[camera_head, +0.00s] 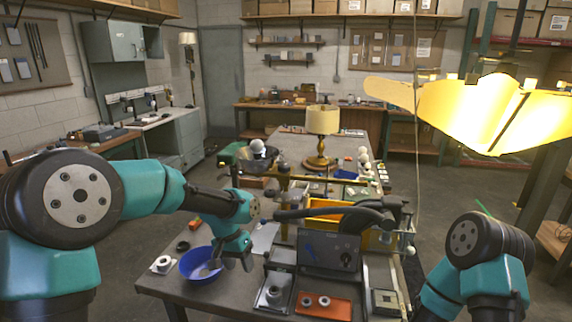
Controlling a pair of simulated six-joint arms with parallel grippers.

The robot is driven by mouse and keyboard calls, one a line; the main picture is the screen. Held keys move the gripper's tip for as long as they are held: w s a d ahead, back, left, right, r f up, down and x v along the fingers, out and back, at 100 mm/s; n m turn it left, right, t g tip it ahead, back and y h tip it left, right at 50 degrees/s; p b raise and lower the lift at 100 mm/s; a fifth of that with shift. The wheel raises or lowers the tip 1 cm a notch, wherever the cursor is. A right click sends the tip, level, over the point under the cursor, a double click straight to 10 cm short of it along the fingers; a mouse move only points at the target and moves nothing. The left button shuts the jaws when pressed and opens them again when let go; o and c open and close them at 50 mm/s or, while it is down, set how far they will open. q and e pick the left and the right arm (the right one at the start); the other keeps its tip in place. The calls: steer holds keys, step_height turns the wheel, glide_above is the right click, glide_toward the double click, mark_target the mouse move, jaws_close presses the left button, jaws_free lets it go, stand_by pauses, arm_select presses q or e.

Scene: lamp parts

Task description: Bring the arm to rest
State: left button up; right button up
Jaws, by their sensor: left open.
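My left arm (160,187) reaches in from the left over the workbench. Its gripper (236,264) points down at the right side of a blue bowl (187,271). The jaws are open, and I cannot tell whether a finger touches the bowl's rim. Something small and grey lies in the bowl, too small to name. My right arm (478,262) is folded at the lower right, and its gripper is out of view. A table lamp with a cream shade (322,120) and a brass base (319,161) stands upright at the far part of the bench.
A dark box with a knob (329,253), a yellow bin (327,207) and an orange tray (322,305) crowd the bench (160,285). A white ring-shaped part (162,264) lies left of the bowl. A large glowing yellow shade (480,105) hangs at the upper right.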

arm_select(q)
steer(key=s+a+f+n, duration=0.1)
steer(key=s+a+f, duration=0.1)
steer(key=s+f, duration=0.5)
steer(key=s+a+f+n+t+h, duration=0.1)
steer(key=s+f, duration=0.1)
steer(key=f, duration=0.9)
steer(key=s+a+f+n, duration=0.2)
steer(key=s+f, duration=0.3)
steer(key=f, duration=0.4)
steer(key=s+a+f+n, duration=0.1)
steer(key=s+a+f, duration=0.1)
steer(key=s+f, duration=0.3)
steer(key=s, duration=0.4)
steer(key=shift+a+t, duration=0.15)
steer(key=shift+t, duration=0.15)
